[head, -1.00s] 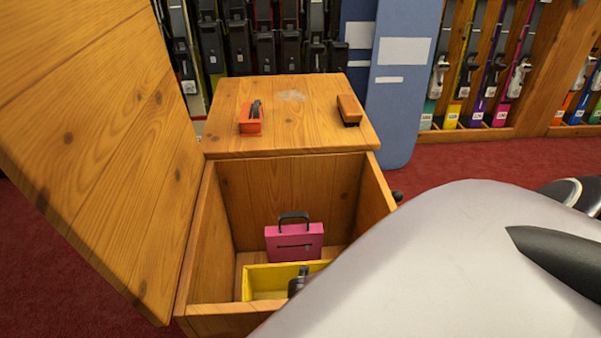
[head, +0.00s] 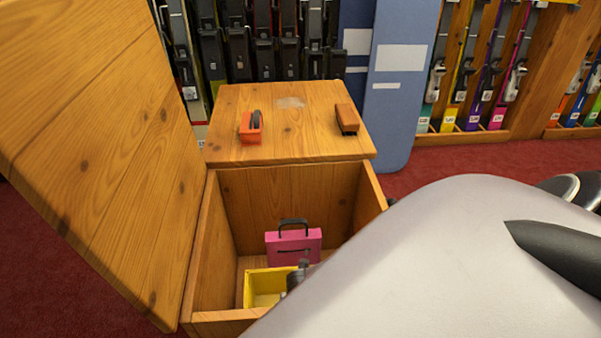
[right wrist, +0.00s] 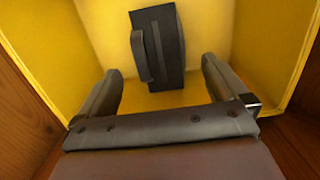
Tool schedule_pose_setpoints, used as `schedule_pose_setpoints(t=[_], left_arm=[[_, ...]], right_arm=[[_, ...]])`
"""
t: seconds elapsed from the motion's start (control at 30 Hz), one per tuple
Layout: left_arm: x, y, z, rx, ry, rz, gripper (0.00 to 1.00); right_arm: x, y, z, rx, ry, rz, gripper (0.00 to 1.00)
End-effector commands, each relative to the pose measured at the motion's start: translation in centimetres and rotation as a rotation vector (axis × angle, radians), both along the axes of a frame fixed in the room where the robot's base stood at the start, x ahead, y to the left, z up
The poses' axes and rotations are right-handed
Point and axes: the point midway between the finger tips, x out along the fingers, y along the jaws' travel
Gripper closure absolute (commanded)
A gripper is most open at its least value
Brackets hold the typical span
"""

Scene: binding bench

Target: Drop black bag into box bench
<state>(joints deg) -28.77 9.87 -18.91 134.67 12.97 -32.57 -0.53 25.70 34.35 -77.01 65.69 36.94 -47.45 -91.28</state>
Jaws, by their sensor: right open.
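The box bench (head: 204,255) is a wooden chest with its lid (head: 110,140) raised at the left. A yellow bin (head: 262,285) stands inside it, near the front wall. In the right wrist view the black bag (right wrist: 157,45), with a handle on its left side, is in the yellow bin (right wrist: 215,35). My right gripper (right wrist: 162,70) is open, with the bag just beyond and between its fingertips, apparently not clamped. In the head view only a small dark part of that gripper shows over the bin, and my arm hides the rest. My left gripper is out of view.
A pink case (head: 293,246) with a black handle stands inside the bench behind the yellow bin. An orange tape dispenser (head: 249,128) and a brown block-like item (head: 347,119) lie on the bench's fixed top. Blue panels (head: 400,85) and ski racks stand behind.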

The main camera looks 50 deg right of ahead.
Motion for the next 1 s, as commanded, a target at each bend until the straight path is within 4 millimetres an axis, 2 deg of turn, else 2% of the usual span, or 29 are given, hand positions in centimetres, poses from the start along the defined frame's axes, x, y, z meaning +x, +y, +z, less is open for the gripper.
schedule_pose_setpoints(t=[0.03,0.1,0.33,1.0], left_arm=[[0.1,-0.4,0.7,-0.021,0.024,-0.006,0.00],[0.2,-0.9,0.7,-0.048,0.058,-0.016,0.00],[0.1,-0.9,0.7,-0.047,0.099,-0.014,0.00],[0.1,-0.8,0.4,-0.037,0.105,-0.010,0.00]], right_arm=[[-0.1,0.1,1.6,0.001,-0.001,0.001,0.00],[-0.2,0.1,2.8,0.000,0.000,0.002,0.00],[-0.5,0.4,5.4,0.001,-0.001,0.001,0.00],[-0.6,0.5,5.8,0.000,0.000,0.000,0.00]])
